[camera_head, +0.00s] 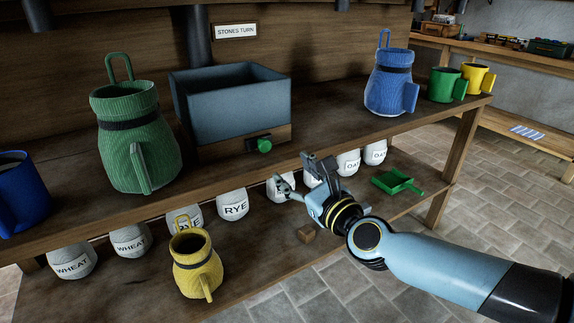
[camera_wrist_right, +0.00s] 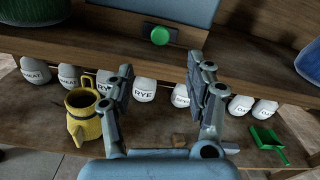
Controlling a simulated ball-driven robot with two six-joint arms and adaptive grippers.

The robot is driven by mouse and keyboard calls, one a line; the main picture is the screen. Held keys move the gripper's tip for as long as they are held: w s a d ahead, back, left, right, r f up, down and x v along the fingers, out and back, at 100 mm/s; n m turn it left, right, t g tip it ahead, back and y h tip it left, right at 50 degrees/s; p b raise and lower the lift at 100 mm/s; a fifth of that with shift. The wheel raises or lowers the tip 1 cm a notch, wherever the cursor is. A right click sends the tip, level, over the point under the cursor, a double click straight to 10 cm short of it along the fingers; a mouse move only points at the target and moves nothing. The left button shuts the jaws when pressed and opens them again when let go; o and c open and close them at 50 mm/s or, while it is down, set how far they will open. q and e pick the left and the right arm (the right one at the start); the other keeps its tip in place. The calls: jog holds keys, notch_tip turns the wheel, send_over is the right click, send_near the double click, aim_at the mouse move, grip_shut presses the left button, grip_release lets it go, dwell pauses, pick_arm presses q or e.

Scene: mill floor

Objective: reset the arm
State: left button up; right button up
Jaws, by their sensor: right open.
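My right gripper (camera_head: 300,178) reaches in from the right in the head view, in front of the bench's lower shelf. Its two fingers are apart and nothing is between them. In the right wrist view the open fingers (camera_wrist_right: 162,95) point toward the shelf edge and the grey hopper with the green knob. My right arm (camera_head: 450,265) is light blue with a black section. My left gripper is not in view.
The upper shelf holds a green jug (camera_head: 137,150), a grey hopper (camera_head: 235,105), a blue jug (camera_head: 389,85), a green mug (camera_head: 446,85) and a yellow mug (camera_head: 478,77). Below are several labelled sacks (camera_head: 233,205), a yellow jug (camera_head: 197,265), a green scoop (camera_head: 397,182) and a small brown block (camera_head: 306,234).

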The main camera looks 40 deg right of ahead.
dwell(0.6)
jog(key=s+a+f+n+g+y, duration=0.1)
jog(key=s+a+f+n+g, duration=0.15)
jog(key=s+f+n, duration=0.6)
jog(key=s+a+f+n+g+y, duration=0.1)
jog(key=s+f+n+g, duration=0.2)
jog(key=f, duration=1.1)
jog(key=s+a+f+n+g+y, duration=0.1)
jog(key=s+a+f+n+g, duration=0.15)
jog(key=s+f+n, duration=0.6)
jog(key=s+f+n+g, duration=0.3)
jog(key=s+f+n, duration=0.1)
jog(key=s, duration=0.3)
jog(key=s+a+f+n+g, duration=0.1)
jog(key=s+f+n+g, duration=0.2)
jog(key=s+f+n, duration=0.2)
jog(key=s+a+f+n+g, duration=0.1)
jog(key=s+f+n+g, duration=0.1)
jog(key=s+f+n, duration=0.2)
jog(key=s+n, duration=0.3)
jog(key=s, duration=0.4)
jog(key=shift+a+f+g+y, duration=0.25)
jog(key=shift+g+y, duration=0.05)
jog(key=shift+g, duration=0.1)
